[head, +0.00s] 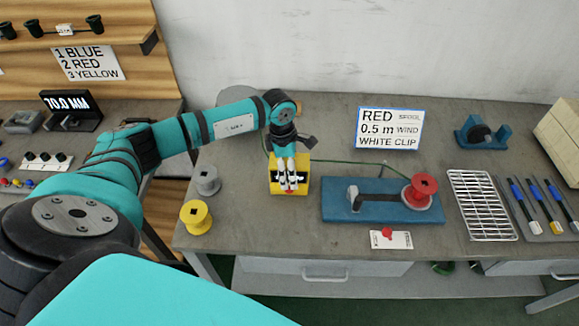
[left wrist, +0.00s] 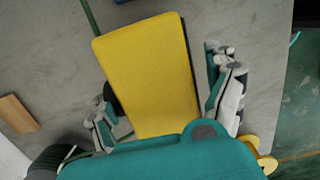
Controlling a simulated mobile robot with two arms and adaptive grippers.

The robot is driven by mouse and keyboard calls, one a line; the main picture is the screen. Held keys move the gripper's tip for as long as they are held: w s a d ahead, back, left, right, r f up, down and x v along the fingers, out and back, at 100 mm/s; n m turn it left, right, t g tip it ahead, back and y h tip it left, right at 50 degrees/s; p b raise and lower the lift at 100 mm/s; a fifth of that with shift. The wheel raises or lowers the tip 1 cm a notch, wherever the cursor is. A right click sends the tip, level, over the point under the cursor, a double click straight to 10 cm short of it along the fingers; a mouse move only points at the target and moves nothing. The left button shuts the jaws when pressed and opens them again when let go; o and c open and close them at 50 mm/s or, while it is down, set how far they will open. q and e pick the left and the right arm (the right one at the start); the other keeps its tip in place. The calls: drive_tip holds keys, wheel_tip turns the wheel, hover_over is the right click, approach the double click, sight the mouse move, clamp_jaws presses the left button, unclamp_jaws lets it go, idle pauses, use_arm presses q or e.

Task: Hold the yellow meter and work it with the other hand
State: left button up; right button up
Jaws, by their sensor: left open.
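The yellow meter (head: 303,164) is at the middle of the bench in the head view, partly covered by my left gripper (head: 289,180). In the left wrist view the meter (left wrist: 147,72) shows as a plain yellow block. My left gripper (left wrist: 166,108) is open there, with one finger on each side of the meter; gaps show beside it, most clearly on the right. I cannot tell whether either finger touches it. The meter's face is mostly hidden. My right gripper is not in view.
A green cord (head: 345,162) runs beside the meter towards a blue winder base (head: 380,213) with a red spool (head: 421,189). A yellow spool (head: 196,217) and a grey spool (head: 207,180) stand left. A card (head: 390,240) lies in front; a wire rack (head: 481,205) is right.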

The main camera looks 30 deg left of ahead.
use_arm(q)
drive_tip(key=c, duration=1.4)
drive_tip(key=o, duration=0.7)
drive_tip(key=c, duration=0.5)
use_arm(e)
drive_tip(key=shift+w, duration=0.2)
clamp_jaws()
